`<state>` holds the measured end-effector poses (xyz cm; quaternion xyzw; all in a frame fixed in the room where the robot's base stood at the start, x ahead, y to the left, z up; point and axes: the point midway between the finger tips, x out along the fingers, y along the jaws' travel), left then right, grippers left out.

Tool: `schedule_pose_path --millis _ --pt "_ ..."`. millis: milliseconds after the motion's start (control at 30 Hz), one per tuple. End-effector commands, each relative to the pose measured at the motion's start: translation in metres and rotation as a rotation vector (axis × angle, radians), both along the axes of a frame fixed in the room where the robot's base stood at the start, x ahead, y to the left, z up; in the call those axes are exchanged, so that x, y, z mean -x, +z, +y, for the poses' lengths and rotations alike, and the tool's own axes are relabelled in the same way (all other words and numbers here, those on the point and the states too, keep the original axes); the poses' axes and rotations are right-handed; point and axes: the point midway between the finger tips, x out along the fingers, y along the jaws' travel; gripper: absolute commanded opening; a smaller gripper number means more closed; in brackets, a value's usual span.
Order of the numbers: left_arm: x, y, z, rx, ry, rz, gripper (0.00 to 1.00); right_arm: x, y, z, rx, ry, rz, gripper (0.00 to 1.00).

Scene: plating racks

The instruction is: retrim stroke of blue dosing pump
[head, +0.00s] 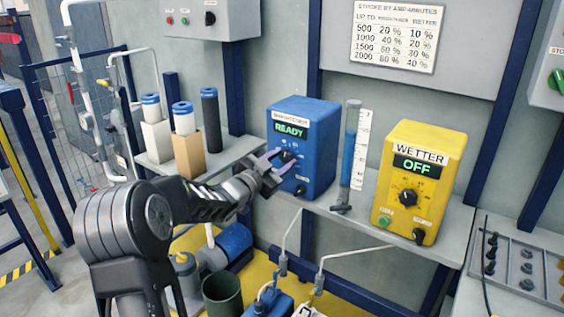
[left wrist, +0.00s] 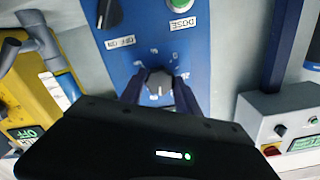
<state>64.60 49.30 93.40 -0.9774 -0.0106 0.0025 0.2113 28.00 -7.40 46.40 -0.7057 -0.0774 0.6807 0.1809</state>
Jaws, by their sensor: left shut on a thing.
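The blue dosing pump (head: 318,122) stands on the shelf in the head view, its display reading READY. My left gripper (head: 277,160) is at its front face, shut on the stroke knob (head: 287,156). In the left wrist view the blue pump's face (left wrist: 138,35) appears upside down. There the grey knob (left wrist: 159,82) sits between the fingers of my left gripper (left wrist: 160,90). A green button marked DOSE and an OFF/ON switch show beyond the knob. The knob's exact setting is too small to read. My right gripper is not in view.
A yellow WETTER pump (head: 424,160) reading OFF stands to the right, past a graduated tube (head: 349,145). A wall sign (head: 397,34) lists stroke by amp-minutes. Filter cartridges (head: 184,118) stand to the left. A dark green bucket (head: 222,292) is below.

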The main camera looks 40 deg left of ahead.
Motion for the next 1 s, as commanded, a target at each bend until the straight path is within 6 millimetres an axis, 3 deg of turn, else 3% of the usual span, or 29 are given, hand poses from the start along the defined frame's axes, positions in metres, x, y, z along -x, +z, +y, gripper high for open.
schedule_pose_path --millis 67,100,333,667,1000 --pt "0.0 -0.001 0.0 0.001 0.0 0.002 0.0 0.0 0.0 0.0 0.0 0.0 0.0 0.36" --pt "0.0 -0.001 0.0 0.001 0.0 0.002 0.41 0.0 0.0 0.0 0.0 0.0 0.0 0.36" --pt "0.0 -0.001 0.0 0.001 0.0 0.001 0.6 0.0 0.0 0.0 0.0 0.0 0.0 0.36" --pt "0.003 0.0 0.0 0.001 0.001 0.0 0.6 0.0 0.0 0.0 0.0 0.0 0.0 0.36" --pt "0.049 0.0 0.0 0.0 0.002 0.0 0.6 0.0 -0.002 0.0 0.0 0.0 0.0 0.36"
